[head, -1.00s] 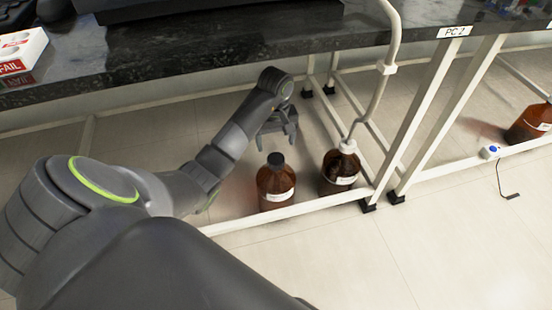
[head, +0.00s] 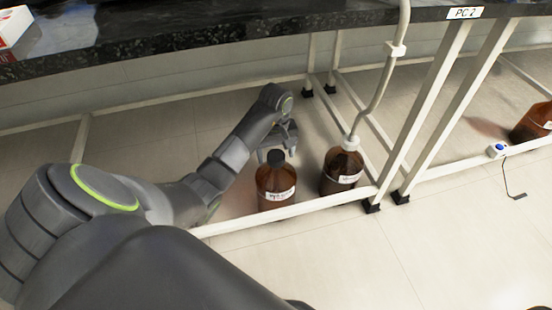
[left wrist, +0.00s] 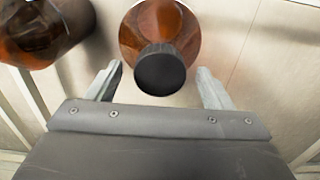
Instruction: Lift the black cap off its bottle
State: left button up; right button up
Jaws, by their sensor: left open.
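The brown bottle (head: 275,188) with the black cap (head: 275,157) stands upright on the floor under the bench. In the left wrist view the black cap (left wrist: 160,70) sits on the brown bottle (left wrist: 183,22), ahead of and between the line of the fingers. My left gripper (head: 278,150) is open and empty, just behind and above the cap in the head view. In the left wrist view my left gripper (left wrist: 158,90) has a finger on each side of the cap, with gaps on both sides. My right gripper is not in view.
A second brown bottle (head: 341,172) with a white cap and tube stands to the right; it also shows in the left wrist view (left wrist: 40,30). A white frame rail (head: 300,209) runs in front of both. The dark bench top (head: 200,40) is above.

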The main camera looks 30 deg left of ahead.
pick_arm(q)
jog(key=shift+f, duration=0.2)
jog(key=shift+c, duration=0.3)
jog(key=c, duration=1)
jog(key=shift+r, duration=0.15)
